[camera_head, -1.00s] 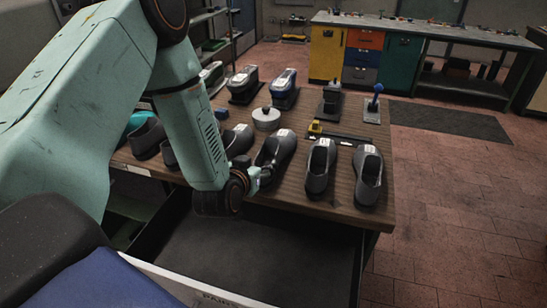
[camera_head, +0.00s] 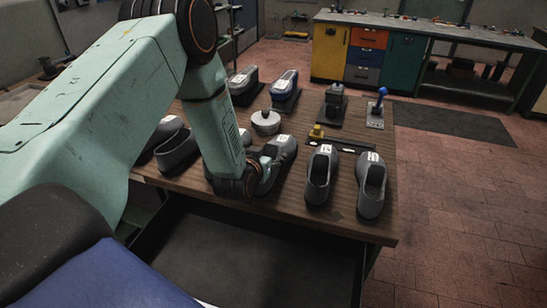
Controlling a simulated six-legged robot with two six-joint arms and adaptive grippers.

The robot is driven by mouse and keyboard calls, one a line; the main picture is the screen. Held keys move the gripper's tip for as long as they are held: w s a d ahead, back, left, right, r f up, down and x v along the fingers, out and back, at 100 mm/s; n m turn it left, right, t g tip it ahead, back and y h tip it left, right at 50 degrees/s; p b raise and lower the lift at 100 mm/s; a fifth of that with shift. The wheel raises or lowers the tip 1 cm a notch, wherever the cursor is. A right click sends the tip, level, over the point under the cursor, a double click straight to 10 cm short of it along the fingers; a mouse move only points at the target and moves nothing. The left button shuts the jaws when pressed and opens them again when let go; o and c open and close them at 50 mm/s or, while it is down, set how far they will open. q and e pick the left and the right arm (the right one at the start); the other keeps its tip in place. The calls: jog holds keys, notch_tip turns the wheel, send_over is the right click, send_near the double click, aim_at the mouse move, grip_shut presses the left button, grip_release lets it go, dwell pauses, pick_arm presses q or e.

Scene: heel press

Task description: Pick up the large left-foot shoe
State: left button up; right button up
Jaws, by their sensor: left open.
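Several dark grey shoes stand in a row along the near side of the wooden table, each with a white label. The rightmost shoe (camera_head: 371,186) and the one beside it (camera_head: 320,174) are fully in view. A third shoe (camera_head: 283,152) is partly covered by my left arm. More shoes (camera_head: 177,152) show left of the arm. The labels are too small to read, so I cannot tell which is the large left-foot one. My left gripper (camera_head: 266,173) is open at the third shoe, partly hidden by its own wrist; contact is unclear. My right gripper is not in view.
Behind the row are a round light-grey tin (camera_head: 265,121), a yellow-topped gauge (camera_head: 317,132), a blue-knobbed lever (camera_head: 379,106) and shoes on stands (camera_head: 285,89). An open dark drawer (camera_head: 240,262) lies below the table's front edge.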

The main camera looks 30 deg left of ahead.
pick_arm(q)
jog(key=shift+w+f, duration=0.2)
jog(key=shift+w, duration=0.1)
jog(key=shift+w+d, duration=0.15)
jog(key=shift+d, duration=0.05)
jog(key=shift+s+r, duration=0.2)
jog(key=shift+s, duration=0.1)
jog(key=c, duration=0.4)
jog(key=shift+w+f, duration=0.15)
jog(key=shift+w, duration=0.05)
jog(key=c, duration=0.6)
jog(key=shift+s, duration=0.1)
grip_shut()
